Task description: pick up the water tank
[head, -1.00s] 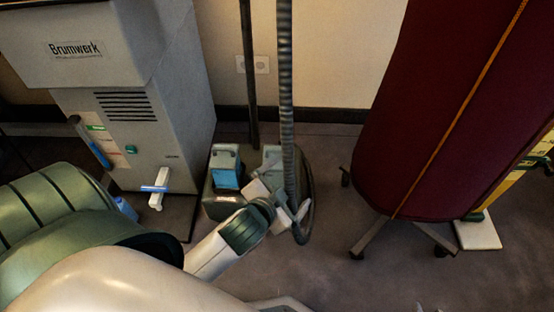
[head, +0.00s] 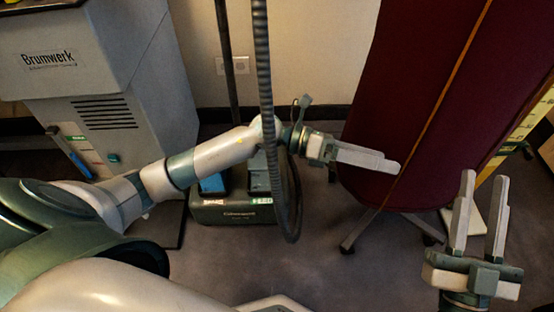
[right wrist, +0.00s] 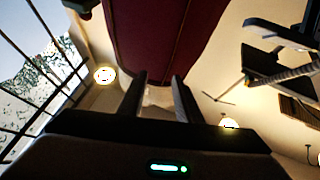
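The water tank (head: 213,184) is most likely the blue box on the dark green steamer base (head: 235,214) on the floor. My left forearm crosses over it and hides its upper part. My left gripper (head: 396,167) is to the right of the base, in front of the dark red garment form. Its fingers are seen edge-on and overlap, so their opening is unclear; nothing shows in them. My right gripper (head: 482,178) is at the lower right, fingers apart and empty. Its parted fingers also show in the right wrist view (right wrist: 160,78).
A ribbed hose (head: 262,90) and a dark pole (head: 225,60) rise from the base. A grey Brumwerk machine (head: 85,80) stands at left. The dark red form (head: 410,110) stands on a wheeled foot at right. Floor in front of the base is clear.

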